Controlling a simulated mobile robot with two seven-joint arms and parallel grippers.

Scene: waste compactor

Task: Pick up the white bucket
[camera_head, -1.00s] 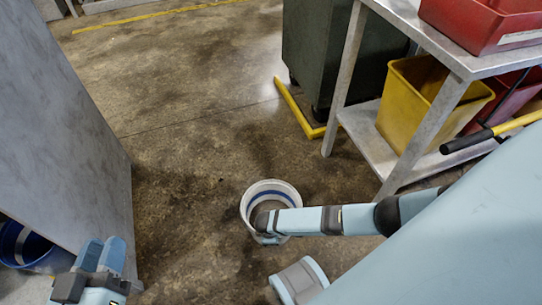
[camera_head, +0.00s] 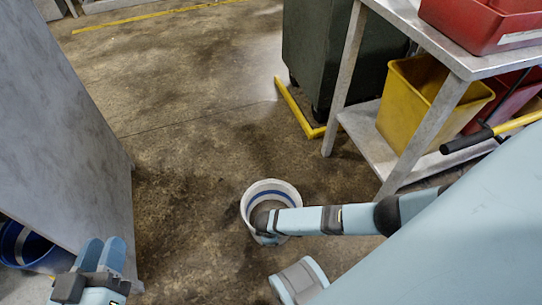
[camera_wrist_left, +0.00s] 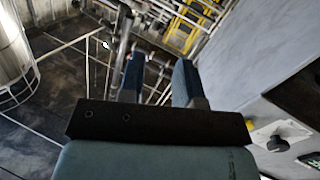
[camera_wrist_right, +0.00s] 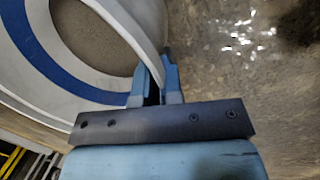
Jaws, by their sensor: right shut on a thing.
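The white bucket (camera_head: 246,211) with a blue band inside stands upright on the floor in the middle of the head view. It also fills the upper left of the right wrist view (camera_wrist_right: 40,62). My right gripper (camera_wrist_right: 158,78) is shut on the bucket's rim, with the wall between its fingers. In the head view my right arm covers part of the bucket, and the fingertips are hidden. My left gripper (camera_head: 102,252) is at the lower left, far from the bucket. Its two blue fingers stand apart with nothing between them, as the left wrist view (camera_wrist_left: 158,78) also shows.
A grey panel (camera_head: 70,120) stands at the left, with a blue bucket (camera_head: 38,258) by its foot. At the right a metal table (camera_head: 400,30) holds red bins (camera_head: 485,25), with a yellow bin (camera_head: 410,105) on its shelf. The floor beyond the bucket is clear.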

